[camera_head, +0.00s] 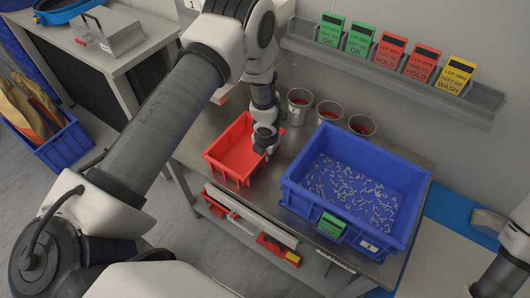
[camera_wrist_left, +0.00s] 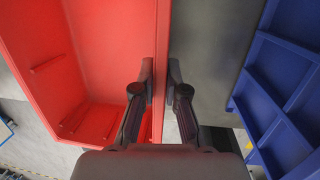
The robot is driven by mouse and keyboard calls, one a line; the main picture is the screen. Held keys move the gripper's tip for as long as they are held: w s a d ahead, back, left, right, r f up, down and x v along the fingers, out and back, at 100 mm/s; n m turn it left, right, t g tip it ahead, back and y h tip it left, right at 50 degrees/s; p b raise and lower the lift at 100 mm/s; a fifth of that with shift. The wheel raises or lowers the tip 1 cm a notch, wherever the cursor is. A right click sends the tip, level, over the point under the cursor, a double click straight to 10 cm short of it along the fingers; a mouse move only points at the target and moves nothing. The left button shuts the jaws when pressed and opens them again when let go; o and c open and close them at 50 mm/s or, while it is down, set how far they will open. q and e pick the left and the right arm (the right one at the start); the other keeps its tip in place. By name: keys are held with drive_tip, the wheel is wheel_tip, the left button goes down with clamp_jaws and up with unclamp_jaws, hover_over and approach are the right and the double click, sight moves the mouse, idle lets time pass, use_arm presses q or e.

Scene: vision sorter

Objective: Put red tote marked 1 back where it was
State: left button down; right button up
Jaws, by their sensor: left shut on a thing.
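The red tote (camera_head: 233,152) is an open, empty-looking bin at the left part of the metal table, beside the large blue bin. No mark 1 can be read on it. My left gripper (camera_head: 265,140) is at the tote's right wall. In the left wrist view the gripper (camera_wrist_left: 160,95) has one finger on each side of the red tote's wall (camera_wrist_left: 162,60) and is shut on it. I cannot tell whether the tote rests on the table or is slightly lifted. My right gripper is not in view; only part of my right arm shows at the right edge.
A blue bin (camera_head: 290,187) with many small pale parts stands to the right. Several metal cups (camera_head: 299,108) stand behind. A wall rail (camera_head: 385,75) holds green, red and yellow cards. Red items (camera_head: 278,250) lie on a lower shelf. Another blue crate (camera_head: 62,150) is on the floor at left.

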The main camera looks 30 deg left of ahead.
use_arm(q)
drive_tip(key=c, duration=1.2)
unclamp_jaws()
drive_tip(key=shift+f, duration=0.1)
drive_tip(key=shift+r, duration=0.35)
wheel_tip(320, 180, up, 12)
drive_tip(key=s+d+f+p, duration=0.1)
drive_tip(key=s+p, duration=0.1)
drive_tip(key=p, duration=0.1)
drive_tip(key=s+d+f+n+g+h, duration=0.1)
drive_tip(key=s+d+f+n, duration=0.25)
drive_tip(key=s+n, duration=0.45)
drive_tip(key=s+d+f+n+g+h, duration=0.1)
drive_tip(key=s+d+f+n+h, duration=0.1)
drive_tip(key=s+f+n, duration=0.6)
drive_tip(key=s+a+r+n+y, duration=0.1)
drive_tip(key=s+a+n, duration=0.2)
drive_tip(key=s+n, duration=0.8)
drive_tip(key=n, duration=1)
drive_tip(key=shift+s+r+n+y, duration=0.2)
drive_tip(key=shift+r+n+y, duration=0.1)
drive_tip(key=shift+y, duration=0.1)
